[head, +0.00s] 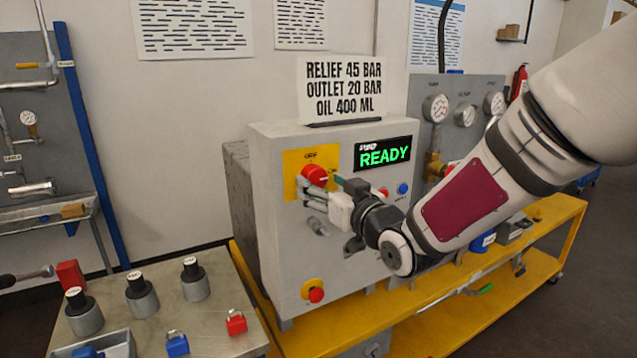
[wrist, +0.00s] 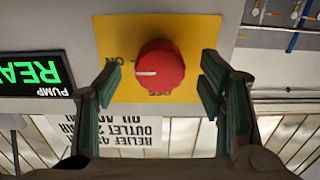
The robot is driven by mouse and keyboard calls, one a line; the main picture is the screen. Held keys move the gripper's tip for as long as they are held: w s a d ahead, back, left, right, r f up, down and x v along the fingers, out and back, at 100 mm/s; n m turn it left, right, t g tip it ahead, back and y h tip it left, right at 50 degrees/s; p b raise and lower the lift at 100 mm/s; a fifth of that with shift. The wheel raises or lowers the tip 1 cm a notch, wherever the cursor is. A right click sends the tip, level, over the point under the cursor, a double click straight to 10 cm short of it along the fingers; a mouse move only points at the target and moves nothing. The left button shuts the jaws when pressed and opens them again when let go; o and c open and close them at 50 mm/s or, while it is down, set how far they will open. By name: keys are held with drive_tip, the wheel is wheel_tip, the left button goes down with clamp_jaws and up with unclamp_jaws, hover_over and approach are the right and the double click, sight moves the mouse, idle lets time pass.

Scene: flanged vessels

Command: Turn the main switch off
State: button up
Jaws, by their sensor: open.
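The main switch is a red round knob (head: 314,175) on a yellow plate (head: 292,160) at the upper left of the grey cabinet front. In the wrist view, which is upside down, the knob (wrist: 165,65) has a white mark pointing left, toward the partly readable ON label. The OFF label is at the plate's upper edge in the head view. My gripper (head: 322,190) is in front of the knob, partly covering it. In the wrist view its open fingers stand left and right of the knob, with gaps on both sides.
A display reading READY (head: 385,154) is right of the switch, with a blue button (head: 403,189) below it. A sign (head: 342,88) stands on the cabinet. A red button (head: 316,295) is lower down. A bench (head: 215,305) holds weights and padlocks.

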drive_tip(key=shift+x, duration=1.05)
drive_tip(key=c, duration=1.2)
drive_tip(key=shift+o, duration=0.2)
